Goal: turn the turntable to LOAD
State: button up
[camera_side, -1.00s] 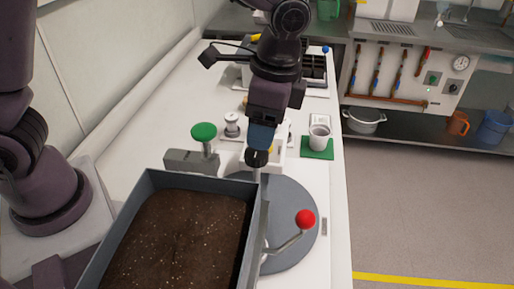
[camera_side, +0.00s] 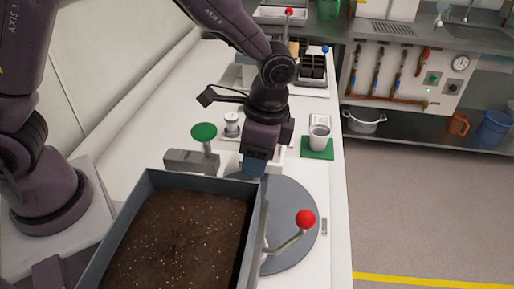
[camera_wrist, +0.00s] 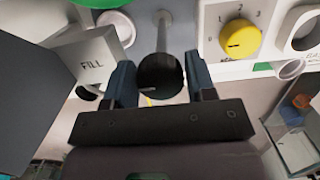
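The turntable (camera_side: 300,190) is a grey disc at the front of the white bench. A grey-walled tray of dark soil (camera_side: 150,182) covers its left part in the side view. A black round knob (camera_wrist: 160,75) on a metal rod shows in the wrist view. My gripper (camera_side: 254,168) is low at the tray's far right corner, pointing down. In the wrist view its blue fingers (camera_wrist: 160,80) stand on either side of the black knob. Whether they touch it is hard to tell. The knob is hidden behind my gripper in the side view. I see no LOAD label.
A bent lever with a red knob (camera_side: 305,219) stands at the disc's right. A green button (camera_side: 204,131) and grey block (camera_side: 190,161) are behind the tray. A block marked FILL (camera_wrist: 90,65) and a yellow dial (camera_wrist: 241,39) show in the wrist view. A cup (camera_side: 319,138) stands on a green mat.

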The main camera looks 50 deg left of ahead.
jog(key=shift+c, duration=1.4)
jog(key=n, duration=0.4)
jog(key=shift+n+h, duration=0.3)
jog(key=shift+n, duration=0.1)
jog(key=shift+n+g, duration=0.3)
jog(key=shift+n, duration=0.3)
jog(key=n, duration=0.3)
jog(key=shift+h, duration=0.3)
jog(key=n, duration=0.3)
jog(key=shift+h, duration=0.3)
